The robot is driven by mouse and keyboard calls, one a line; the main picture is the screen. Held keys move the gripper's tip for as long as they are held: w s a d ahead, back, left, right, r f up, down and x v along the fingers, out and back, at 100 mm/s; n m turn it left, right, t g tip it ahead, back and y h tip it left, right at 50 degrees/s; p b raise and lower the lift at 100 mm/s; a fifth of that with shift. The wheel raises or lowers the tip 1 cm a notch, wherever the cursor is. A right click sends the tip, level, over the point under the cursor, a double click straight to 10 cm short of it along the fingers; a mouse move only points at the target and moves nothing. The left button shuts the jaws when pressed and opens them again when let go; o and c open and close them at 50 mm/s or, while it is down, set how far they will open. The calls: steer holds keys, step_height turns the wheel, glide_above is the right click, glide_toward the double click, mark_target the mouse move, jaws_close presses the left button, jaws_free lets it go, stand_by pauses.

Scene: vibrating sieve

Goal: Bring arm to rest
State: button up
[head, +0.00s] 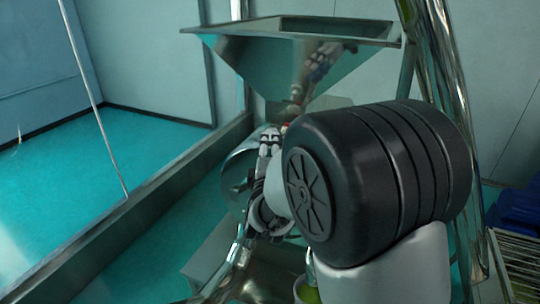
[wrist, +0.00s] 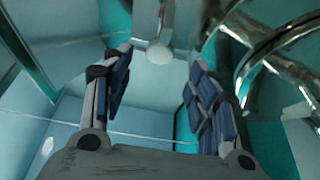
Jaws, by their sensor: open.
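My gripper (head: 268,144) shows in the head view in front of the machine, below its metal hopper (head: 300,28). My own dark arm joint hides much of what lies to its right. In the wrist view my gripper (wrist: 160,92) has its two blue-padded fingers spread apart, with nothing between them. It is open and empty. Blurred metal pipes or fittings (wrist: 262,45) show close to the right finger in the wrist view; I cannot tell whether they touch it.
A round metal drum (head: 238,172) stands just left of my gripper. A metal frame rail (head: 150,198) runs diagonally at left. A shiny vertical pipe (head: 440,70) stands at right. A container with yellow-green contents (head: 306,290) is partly hidden below. The teal floor (head: 90,160) at left is clear.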

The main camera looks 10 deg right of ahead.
steer(key=shift+v, duration=1.1)
steer(key=s+f+m+g+y+b, duration=0.1)
steer(key=s+f+m+g+b, duration=0.1)
steer(key=s, duration=1)
steer(key=s+d+f+m+g+y+b, duration=0.1)
steer(key=s+f+m+g, duration=0.4)
steer(key=s, duration=0.8)
steer(key=s+f+m+g+y+b, duration=0.2)
steer(key=s+m+g, duration=0.4)
steer(key=s, duration=0.6)
steer(key=shift+s+d+f+m+b, duration=0.25)
steer(key=shift+f+m+b, duration=0.4)
steer(key=shift+m, duration=0.55)
